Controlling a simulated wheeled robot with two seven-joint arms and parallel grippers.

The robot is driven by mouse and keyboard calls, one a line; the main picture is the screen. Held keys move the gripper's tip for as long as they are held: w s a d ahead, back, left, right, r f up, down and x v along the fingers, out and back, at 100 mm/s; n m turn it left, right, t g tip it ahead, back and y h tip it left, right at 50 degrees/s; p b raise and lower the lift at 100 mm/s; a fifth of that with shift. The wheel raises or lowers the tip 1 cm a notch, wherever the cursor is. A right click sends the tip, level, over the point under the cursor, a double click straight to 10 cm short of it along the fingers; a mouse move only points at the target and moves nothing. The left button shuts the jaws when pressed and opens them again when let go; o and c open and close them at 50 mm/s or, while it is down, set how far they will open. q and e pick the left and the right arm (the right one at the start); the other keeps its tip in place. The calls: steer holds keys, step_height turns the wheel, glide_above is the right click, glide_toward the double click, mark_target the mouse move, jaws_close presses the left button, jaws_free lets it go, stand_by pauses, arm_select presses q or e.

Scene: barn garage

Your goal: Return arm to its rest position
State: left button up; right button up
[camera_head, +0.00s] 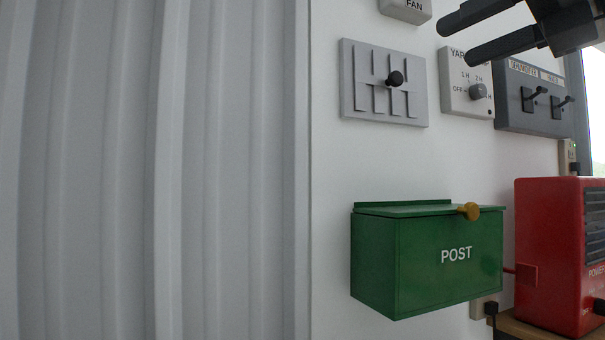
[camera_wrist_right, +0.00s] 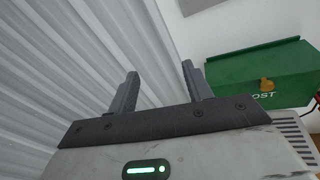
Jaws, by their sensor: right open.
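My right gripper (camera_head: 478,34) is at the top right of the head view, in front of the wall controls. Its two dark fingers are apart, with nothing between them. In the right wrist view the fingers (camera_wrist_right: 160,90) stand apart, with ribbed grey wall and white wall beyond them. A green post box (camera_head: 427,262) is on the white wall below the gripper, its lid down. It also shows at the right of the wrist view (camera_wrist_right: 240,82). My left gripper is not in view.
A gear-style lever panel (camera_head: 348,80), a rotary-knob box (camera_head: 455,92) and a two-switch panel (camera_head: 545,122) are on the wall. A red heater (camera_head: 545,235) stands on a wooden surface (camera_head: 515,325) at the right. Ribbed grey metal (camera_head: 130,170) fills the left.

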steer(key=w+a+f+m+g+y, duration=0.25)
steer(key=a+f+g+y, duration=0.4)
steer(key=f, duration=0.75)
steer(key=w+a+f+m+g+y, duration=0.25)
steer(key=a+f+y, duration=0.45)
steer(key=a+f, duration=0.5)
steer(key=d+f+m+t+h, duration=0.3)
steer(key=f+m+t+h, duration=0.2)
steer(key=f+m, duration=0.45)
steer(key=d+f+m+t+h, duration=0.3)
steer(key=f+m+t+h, duration=0.15)
steer(key=f+m, duration=0.5)
steer(key=d+f+m+t+h, duration=0.35)
steer(key=f+m+h, duration=0.35)
steer(key=f, duration=0.4)
arm_select(q)
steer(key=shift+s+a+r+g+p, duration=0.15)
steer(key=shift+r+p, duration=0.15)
steer(key=shift+p, duration=0.8)
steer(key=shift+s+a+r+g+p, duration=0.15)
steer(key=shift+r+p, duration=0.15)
steer(key=shift+p, duration=0.75)
arm_select(e)
steer(key=s+d+f+m+g+h, duration=0.1)
steer(key=s+f+m+g+h, duration=0.2)
steer(key=s+f+m+g, duration=0.4)
steer(key=shift+s+d+f, duration=0.2)
steer(key=shift+s+f, duration=3.8)
steer(key=shift+f, duration=0.5)
